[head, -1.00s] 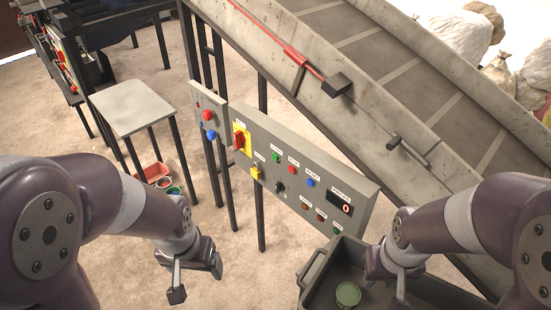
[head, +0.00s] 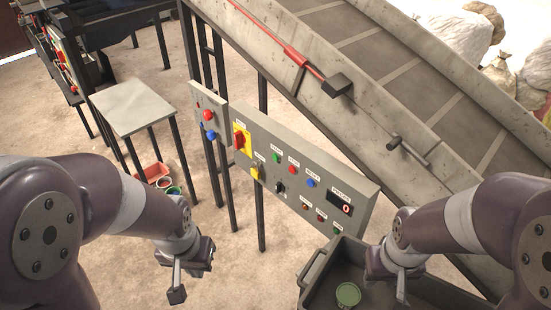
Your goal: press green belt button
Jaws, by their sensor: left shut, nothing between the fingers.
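A grey control panel (head: 250,133) stands in front of the sloping conveyor. A green button (head: 277,158) is in its upper row, left of a red button (head: 294,169) and a blue button (head: 311,183). The labels are too small to read. My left gripper (head: 187,279) is shut and empty, low and left of the panel, apart from it. My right gripper (head: 387,285) is open, over a dark grey bin at the lower right, apart from the panel.
The dark bin (head: 318,268) holds a round green item (head: 348,294). A smaller panel (head: 208,111) with red and blue buttons adjoins the main one. Black posts stand behind the panel.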

